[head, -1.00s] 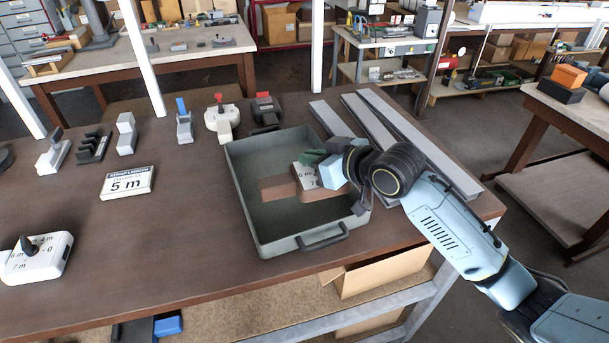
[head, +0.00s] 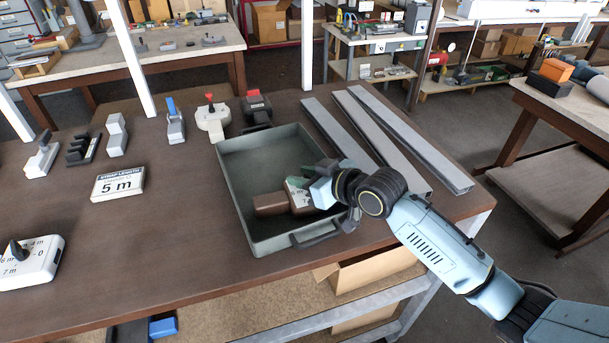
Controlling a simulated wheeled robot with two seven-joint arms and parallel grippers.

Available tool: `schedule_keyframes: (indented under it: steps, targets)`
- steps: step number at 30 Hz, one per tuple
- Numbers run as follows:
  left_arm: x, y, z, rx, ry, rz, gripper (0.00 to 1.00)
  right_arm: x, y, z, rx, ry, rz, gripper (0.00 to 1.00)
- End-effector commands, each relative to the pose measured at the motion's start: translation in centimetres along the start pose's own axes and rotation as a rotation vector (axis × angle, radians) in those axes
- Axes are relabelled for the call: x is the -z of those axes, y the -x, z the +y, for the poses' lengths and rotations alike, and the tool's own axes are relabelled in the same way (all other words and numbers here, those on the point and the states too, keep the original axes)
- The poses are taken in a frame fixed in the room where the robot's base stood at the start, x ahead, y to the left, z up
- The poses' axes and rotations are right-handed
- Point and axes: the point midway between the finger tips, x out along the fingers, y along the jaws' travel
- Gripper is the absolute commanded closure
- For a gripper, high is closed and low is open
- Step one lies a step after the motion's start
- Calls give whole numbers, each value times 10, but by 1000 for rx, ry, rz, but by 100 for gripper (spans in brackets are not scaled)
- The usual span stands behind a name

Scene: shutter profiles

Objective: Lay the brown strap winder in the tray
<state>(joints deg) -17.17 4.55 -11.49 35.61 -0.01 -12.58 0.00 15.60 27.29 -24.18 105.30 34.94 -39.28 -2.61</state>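The brown strap winder (head: 271,204), with a white marked face at its right end, is inside the grey-green tray (head: 246,231), near the tray's right-hand part. My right gripper (head: 299,184) reaches in over the tray's right wall. Its greenish fingertips are at the winder's white end and appear shut on it, though the wrist hides part of the grip. I cannot tell whether the winder's underside touches the tray floor. My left gripper is not in view.
Grey profiles (head: 385,135) lie right of the tray. A red-knobbed white device (head: 212,122) and a black one (head: 257,107) stand behind it.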

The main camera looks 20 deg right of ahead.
Motion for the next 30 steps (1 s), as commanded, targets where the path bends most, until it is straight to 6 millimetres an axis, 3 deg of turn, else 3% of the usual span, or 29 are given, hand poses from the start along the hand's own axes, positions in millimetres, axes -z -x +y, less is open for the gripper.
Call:
schedule_keyframes:
  steps: [10, 13, 30]
  targets:
    - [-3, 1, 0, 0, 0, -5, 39, 3, 1, 0, 0, 0, 1, 69]
    - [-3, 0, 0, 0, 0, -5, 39, 2, 10, 1, -1, 1, -1, 69]
    - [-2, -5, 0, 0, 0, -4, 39, 1, 110, 1, -1, 1, -2, 69]
